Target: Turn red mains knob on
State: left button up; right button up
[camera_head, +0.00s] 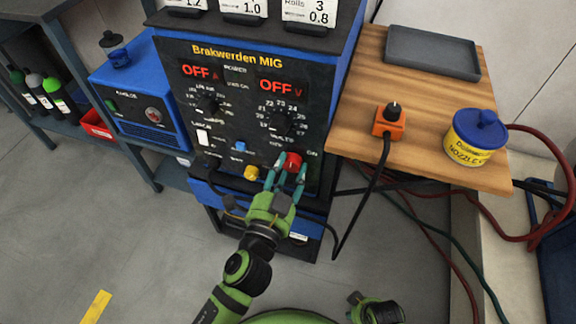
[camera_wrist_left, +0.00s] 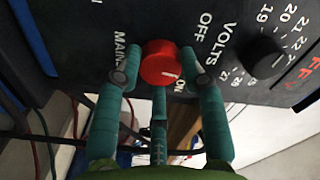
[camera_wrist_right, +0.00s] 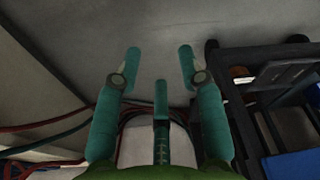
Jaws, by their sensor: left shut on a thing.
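The red mains knob (camera_head: 294,161) is at the lower right of the black front panel of the welder (camera_head: 240,130), beside the word ON. My left gripper (camera_head: 287,166) is shut on it. In the left wrist view the red knob (camera_wrist_left: 159,60) sits between the fingers, and its white mark points toward the ON label. Both red displays (camera_head: 281,87) on the panel read OFF. My right gripper (camera_wrist_right: 160,70) is open and empty, well away from the panel. It shows at the bottom of the head view.
A yellow knob (camera_head: 252,173) is left of the red knob. A wooden table (camera_head: 430,155) at the right holds a grey tray (camera_head: 432,52), an orange box (camera_head: 389,122) and a yellow nozzle tub (camera_head: 474,140). Cables hang below the table. The floor at the left is mostly clear.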

pick_arm(q)
jog(key=shift+r+m, duration=0.15)
jog(key=shift+m, duration=0.35)
jog(key=m+p, duration=0.1)
jog(key=m, duration=0.2)
jog(key=shift+m, duration=0.3)
jog(key=shift+m+p, duration=0.4)
jog(key=shift+m, duration=1)
pick_arm(e)
jog(key=shift+w+d+f+t, duration=0.1)
jog(key=shift+w+f+t, duration=0.05)
jog(key=shift+f, duration=0.3)
jog(key=shift+w+d+f+t, duration=0.1)
jog(key=shift+f+t, duration=0.05)
jog(key=shift+f, duration=0.3)
jog(key=shift+s+f, duration=0.15)
pick_arm(q)
jog(key=o, duration=1.2)
jog(key=shift+w, duration=0.1)
jog(key=shift+c, duration=0.2)
pick_arm(e)
jog(key=shift+w, duration=0.3)
jog(key=shift+w, duration=0.1)
